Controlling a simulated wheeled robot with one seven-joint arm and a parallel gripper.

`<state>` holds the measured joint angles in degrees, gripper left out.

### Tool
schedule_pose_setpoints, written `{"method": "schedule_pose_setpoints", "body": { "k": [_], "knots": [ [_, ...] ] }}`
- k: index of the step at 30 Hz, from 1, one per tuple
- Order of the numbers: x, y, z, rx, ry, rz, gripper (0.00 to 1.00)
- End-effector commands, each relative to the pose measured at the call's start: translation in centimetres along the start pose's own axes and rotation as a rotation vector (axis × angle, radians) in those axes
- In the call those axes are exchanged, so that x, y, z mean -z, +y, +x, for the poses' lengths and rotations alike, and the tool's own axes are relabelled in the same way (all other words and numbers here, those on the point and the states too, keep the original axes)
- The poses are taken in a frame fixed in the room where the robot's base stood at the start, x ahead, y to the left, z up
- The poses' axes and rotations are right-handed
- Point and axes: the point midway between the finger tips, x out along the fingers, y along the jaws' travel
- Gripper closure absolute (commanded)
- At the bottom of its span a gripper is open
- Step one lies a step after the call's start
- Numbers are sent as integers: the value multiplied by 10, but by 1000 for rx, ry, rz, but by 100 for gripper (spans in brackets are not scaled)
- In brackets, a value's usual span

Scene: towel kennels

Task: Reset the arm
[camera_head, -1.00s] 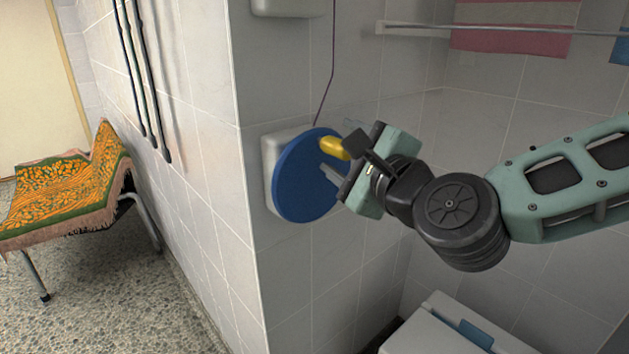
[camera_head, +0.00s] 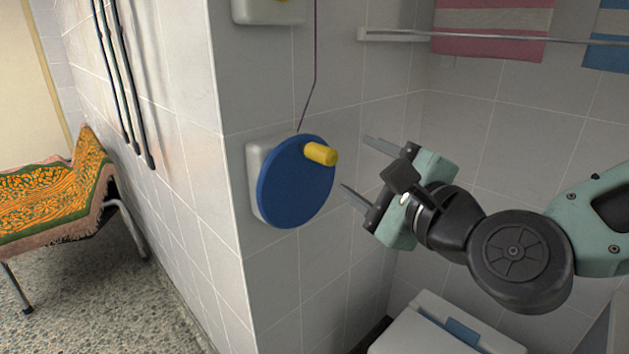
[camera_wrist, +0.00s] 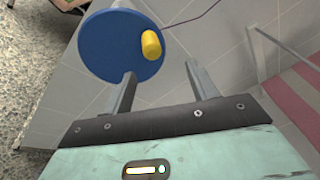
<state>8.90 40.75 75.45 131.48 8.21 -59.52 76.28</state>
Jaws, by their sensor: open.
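My gripper (camera_head: 357,167) is open and empty, with its two fingers spread and pointing left. It is just right of a blue disc (camera_head: 288,190) with a yellow knob (camera_head: 320,154), mounted on a white wall box (camera_head: 254,172). A clear gap shows between the fingertips and the knob. In the wrist view my gripper (camera_wrist: 160,82) has both fingers spread below the blue disc (camera_wrist: 105,45), and the yellow knob (camera_wrist: 151,44) is beyond and between the fingertips.
A rail (camera_head: 480,39) with a pink towel (camera_head: 490,28) and a blue towel (camera_head: 608,38) is on the back wall. A white bin (camera_head: 440,330) stands below my arm. A chair with an orange cloth (camera_head: 60,200) is at the left. A thin cord (camera_head: 315,60) runs down to the disc.

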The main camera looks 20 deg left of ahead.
Motion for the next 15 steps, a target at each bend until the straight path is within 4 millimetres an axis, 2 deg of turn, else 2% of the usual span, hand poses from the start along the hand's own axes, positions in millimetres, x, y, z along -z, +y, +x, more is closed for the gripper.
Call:
{"method": "schedule_pose_setpoints", "body": {
  "k": [5,8,11,15],
  "knots": [
    [-1,1,0,-5,-1,-5,42],
    [-5,12,-3,-66,-10,-81,42],
    [-11,39,-13,-216,-33,-271,42],
    [-5,82,-51,-530,-95,-655,42]
  ]
}}
